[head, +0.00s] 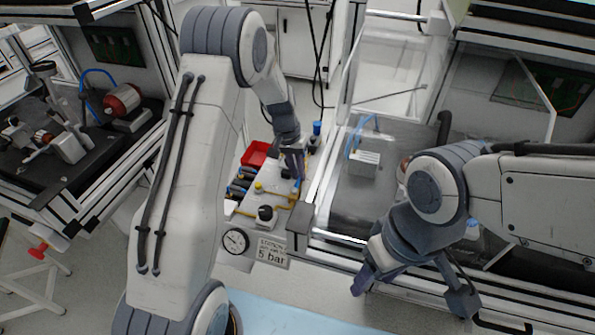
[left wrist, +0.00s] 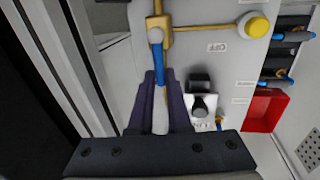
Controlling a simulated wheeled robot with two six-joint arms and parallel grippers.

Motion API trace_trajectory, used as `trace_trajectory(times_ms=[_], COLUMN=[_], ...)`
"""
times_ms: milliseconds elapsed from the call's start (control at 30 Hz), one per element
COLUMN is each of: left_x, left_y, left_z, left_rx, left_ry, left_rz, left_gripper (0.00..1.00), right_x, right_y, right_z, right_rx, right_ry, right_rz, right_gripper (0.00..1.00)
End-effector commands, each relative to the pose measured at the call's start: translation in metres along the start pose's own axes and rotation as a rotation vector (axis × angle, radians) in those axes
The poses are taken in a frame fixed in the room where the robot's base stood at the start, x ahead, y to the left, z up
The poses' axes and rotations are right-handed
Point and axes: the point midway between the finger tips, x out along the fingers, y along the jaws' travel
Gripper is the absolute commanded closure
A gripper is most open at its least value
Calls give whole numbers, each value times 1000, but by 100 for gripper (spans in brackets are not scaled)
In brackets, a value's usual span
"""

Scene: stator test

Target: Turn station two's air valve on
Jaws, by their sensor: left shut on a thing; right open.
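The air valve's blue lever (left wrist: 157,62) shows in the left wrist view, on a brass fitting (left wrist: 154,22) on a pale panel. It points from the fitting down between my left fingers. My left gripper (left wrist: 160,78) is shut on this lever. In the head view the left gripper (head: 293,168) reaches down to the panel (head: 266,196) of the station with the "5 bar" sign (head: 271,251), and hides most of the lever. My right gripper (head: 412,292) is open and empty, to the right of the panel.
A yellow button (left wrist: 257,26), a black knob (left wrist: 203,105) and a red bin (left wrist: 264,117) are near the lever. A pressure gauge (head: 235,241) is at the panel's front. A clear-walled enclosure (head: 345,205) stands close on the right.

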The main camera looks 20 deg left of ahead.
Motion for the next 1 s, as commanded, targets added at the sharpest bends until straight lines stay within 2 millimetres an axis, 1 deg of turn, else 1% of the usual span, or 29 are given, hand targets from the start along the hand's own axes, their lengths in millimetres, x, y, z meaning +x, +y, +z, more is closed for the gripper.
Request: trace_trajectory(times_ms=[100, 133, 200, 467, 567, 667, 1000], left_x=[-1, -1, -1, 0, -3, -15, -80], left_y=[0, 0, 0, 0, 0, 0, 0], left_z=[0, 0, 0, 0, 0, -1, -1], left_rx=[2, 2, 1, 0, 0, 1, 0], left_ry=[-1, -1, -1, 0, 1, 3, 3], left_rz=[0, 0, 0, 0, 0, 0, -1], left_gripper=[100, 77, 54, 54, 54, 54, 54], right_x=[0, 0, 0, 0, 0, 0, -1], right_y=[0, 0, 0, 0, 0, 0, 0], right_z=[0, 0, 0, 0, 0, 0, 0], right_rx=[0, 0, 0, 0, 0, 0, 0], right_ry=[0, 0, 0, 0, 0, 0, 0], right_rz=[0, 0, 0, 0, 0, 0, 0], right_gripper=[43, 43, 43, 43, 43, 43, 43])
